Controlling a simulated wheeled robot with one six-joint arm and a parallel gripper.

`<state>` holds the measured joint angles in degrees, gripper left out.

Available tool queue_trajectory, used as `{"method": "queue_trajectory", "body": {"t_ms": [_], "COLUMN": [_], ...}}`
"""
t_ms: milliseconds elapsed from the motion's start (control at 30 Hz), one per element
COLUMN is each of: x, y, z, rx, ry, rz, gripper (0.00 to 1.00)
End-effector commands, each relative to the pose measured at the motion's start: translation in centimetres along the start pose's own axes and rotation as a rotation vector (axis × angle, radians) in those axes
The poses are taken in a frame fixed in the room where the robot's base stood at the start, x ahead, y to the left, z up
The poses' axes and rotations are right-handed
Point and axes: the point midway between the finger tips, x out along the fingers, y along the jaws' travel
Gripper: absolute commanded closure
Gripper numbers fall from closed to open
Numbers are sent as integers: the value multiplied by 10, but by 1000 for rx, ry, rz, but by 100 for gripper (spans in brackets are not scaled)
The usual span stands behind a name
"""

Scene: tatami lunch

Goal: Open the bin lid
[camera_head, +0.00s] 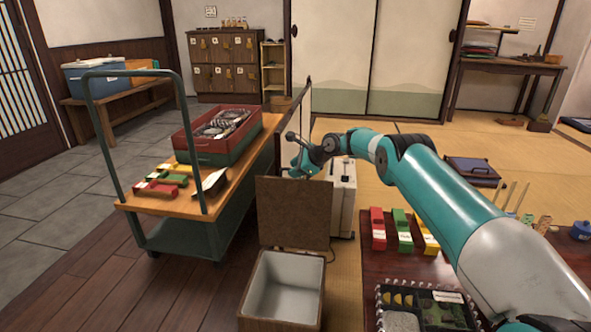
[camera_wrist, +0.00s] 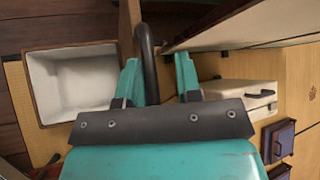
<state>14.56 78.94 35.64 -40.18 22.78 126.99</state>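The bin (camera_head: 285,287) is a box with a pale inside and stands open and empty at the bottom centre of the head view. Its brown lid (camera_head: 293,213) stands upright at the bin's far edge. My gripper (camera_head: 298,160) is above and behind the lid. In the wrist view, the bin's pale inside (camera_wrist: 75,82) is left of the gripper (camera_wrist: 159,72). The two teal fingers are apart. A black curved bar (camera_wrist: 146,50) runs between them, close to the left finger; I cannot tell whether they touch.
A green cart (camera_head: 170,240) with a red-green crate (camera_head: 217,138) stands left of the bin. A pale case (camera_head: 343,198) stands behind the lid, near a thin upright panel (camera_head: 308,100). A low table (camera_head: 400,262) with coloured boxes is at right.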

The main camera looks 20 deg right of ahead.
Motion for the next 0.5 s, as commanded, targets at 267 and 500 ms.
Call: {"method": "queue_trajectory", "body": {"t_ms": [267,500], "x": [3,-26], "y": [7,2], "z": [-5,-5], "rx": [10,12], "ry": [8,10], "rz": [17,10], "gripper": [62,62]}}
